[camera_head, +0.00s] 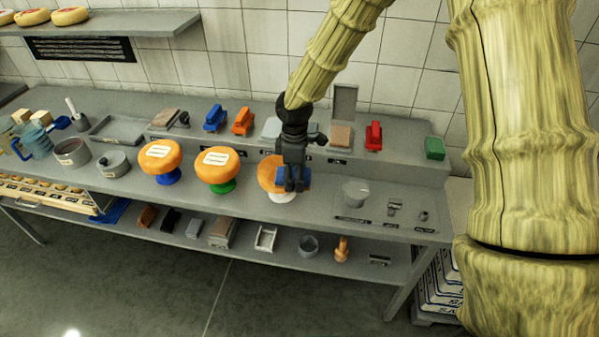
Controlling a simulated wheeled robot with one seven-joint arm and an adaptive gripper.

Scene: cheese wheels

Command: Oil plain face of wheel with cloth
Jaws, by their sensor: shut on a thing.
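An orange cheese wheel (267,172) sits tilted on a white stand (282,197) on the bench. My arm hides much of its face, and the part that shows has no label. My gripper (294,187) points down in front of this wheel and is shut on a blue cloth (280,180). The cloth lies against or just over the wheel's right part; I cannot tell if it touches. Two more orange wheels with white labels stand to the left, one on a blue stand (160,160) and one on a green stand (218,170).
A raised back shelf holds blue (215,118), orange (243,121) and red (373,135) tools and a green block (435,148). Pots (112,163) and a blue jug (37,140) stand left. The bench front has free room.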

